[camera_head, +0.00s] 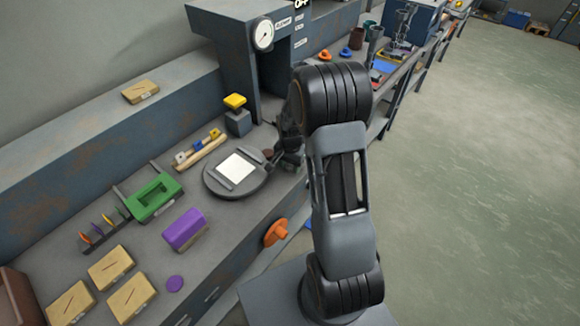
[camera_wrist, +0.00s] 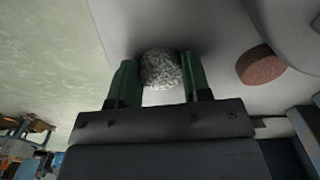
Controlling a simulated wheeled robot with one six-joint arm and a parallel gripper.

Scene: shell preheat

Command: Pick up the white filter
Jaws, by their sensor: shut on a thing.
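The white filter (camera_wrist: 161,69) is a round, speckled grey-white piece in the wrist view. It sits between the two green fingers of my gripper (camera_wrist: 158,72), which are shut on it from both sides. A pale grey surface lies behind it; I cannot tell whether the filter touches it. In the head view my gripper (camera_head: 286,157) is at the bench, right of the round plate, and the filter is hidden there.
A brown disc (camera_wrist: 262,66) lies right of the filter in the wrist view. The round dark plate (camera_head: 213,184) with a white square (camera_head: 237,168) is left of my gripper. The gauge housing (camera_head: 229,60) stands behind. A green holder (camera_head: 170,203) and purple block (camera_head: 184,229) are further left.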

